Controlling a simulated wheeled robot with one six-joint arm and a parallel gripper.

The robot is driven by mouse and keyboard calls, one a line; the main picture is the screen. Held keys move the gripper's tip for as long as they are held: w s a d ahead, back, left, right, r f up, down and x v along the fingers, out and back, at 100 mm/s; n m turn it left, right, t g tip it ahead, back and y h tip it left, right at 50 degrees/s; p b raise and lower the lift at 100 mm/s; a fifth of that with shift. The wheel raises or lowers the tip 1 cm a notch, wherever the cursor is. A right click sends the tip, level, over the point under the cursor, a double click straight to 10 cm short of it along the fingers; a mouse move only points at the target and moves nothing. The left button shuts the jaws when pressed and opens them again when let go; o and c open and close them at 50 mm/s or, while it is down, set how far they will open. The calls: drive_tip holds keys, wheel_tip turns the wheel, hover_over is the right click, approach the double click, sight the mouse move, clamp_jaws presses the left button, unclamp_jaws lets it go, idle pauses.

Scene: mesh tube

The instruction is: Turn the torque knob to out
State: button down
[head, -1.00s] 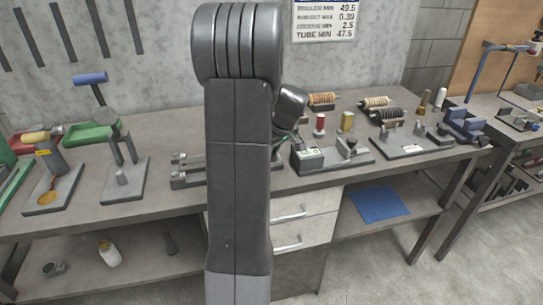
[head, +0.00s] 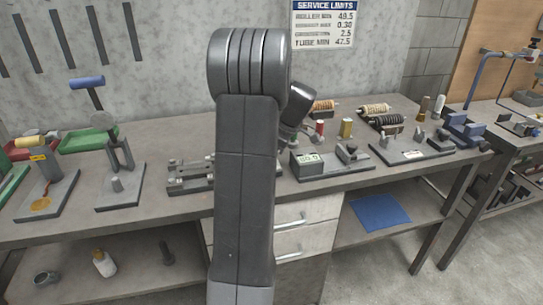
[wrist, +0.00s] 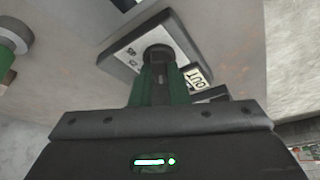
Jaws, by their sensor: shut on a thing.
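In the wrist view, the torque knob (wrist: 158,52) is a dark round knob on a light plate (wrist: 127,48) with small screws or holes. My gripper (wrist: 158,72) is shut on it, its green-edged fingers reaching up from the dark palm. The fingers hide much of the knob and any pointer on it. A small white label reading OUT (wrist: 196,78) lies just right of the fingers, turned in the picture. In the head view my arm hides the gripper and the knob.
The grey bench (head: 130,217) carries several fixtures. Spools (head: 376,110) stand at the back right. A blue mat (head: 380,211) lies on the lower shelf.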

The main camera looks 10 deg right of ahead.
idle(0.4)
drive_tip(key=c, duration=1.4)
unclamp_jaws()
drive_tip(key=v, duration=1.4)
drive_tip(key=shift+w+f, duration=0.1)
drive_tip(key=x, duration=1.3)
drive_tip(key=shift+a+f, duration=0.1)
drive_tip(key=shift+f, duration=0.25)
